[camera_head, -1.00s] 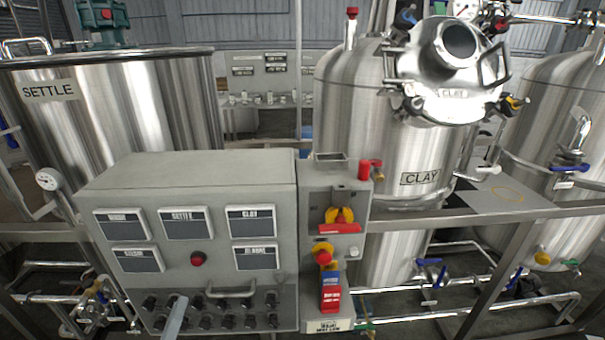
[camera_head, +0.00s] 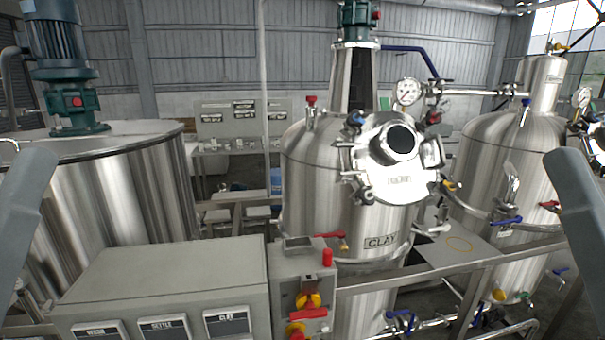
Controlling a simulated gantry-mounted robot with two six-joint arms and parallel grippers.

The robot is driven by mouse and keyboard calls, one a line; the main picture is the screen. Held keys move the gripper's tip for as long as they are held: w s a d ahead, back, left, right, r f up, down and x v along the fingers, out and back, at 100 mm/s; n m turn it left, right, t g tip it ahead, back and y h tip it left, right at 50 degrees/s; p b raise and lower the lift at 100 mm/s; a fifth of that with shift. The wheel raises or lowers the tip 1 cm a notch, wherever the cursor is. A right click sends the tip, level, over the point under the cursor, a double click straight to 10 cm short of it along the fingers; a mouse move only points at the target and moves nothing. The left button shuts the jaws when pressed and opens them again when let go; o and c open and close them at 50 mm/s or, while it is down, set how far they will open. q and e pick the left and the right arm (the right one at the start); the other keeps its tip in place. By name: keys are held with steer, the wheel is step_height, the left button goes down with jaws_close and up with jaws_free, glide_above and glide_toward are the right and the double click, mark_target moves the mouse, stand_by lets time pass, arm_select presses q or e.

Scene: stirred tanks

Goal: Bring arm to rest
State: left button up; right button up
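Two grey arm links of mine show at the left and right edges of the head view. Neither gripper is in the picture, so what they hold is hidden. The steel CLAY tank (camera_head: 315,190) stands in the middle, with a round hatch (camera_head: 385,185) on its upper front. The control box (camera_head: 165,285) is at the lower left, cut off by the bottom edge. A narrower switch box (camera_head: 285,265) with red and yellow switches (camera_head: 308,301) is joined to its right.
Another steel tank (camera_head: 490,170) stands at the right. A metal rail and a flat plate (camera_head: 455,252) run before the tanks. A pressure gauge (camera_head: 407,91) is above the hatch.

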arm_select(q)
step_height(320, 180, up, 26)
steer(key=p, duration=2.2)
steer(key=shift+f, duration=0.15)
steer(key=shift+o, duration=0.3)
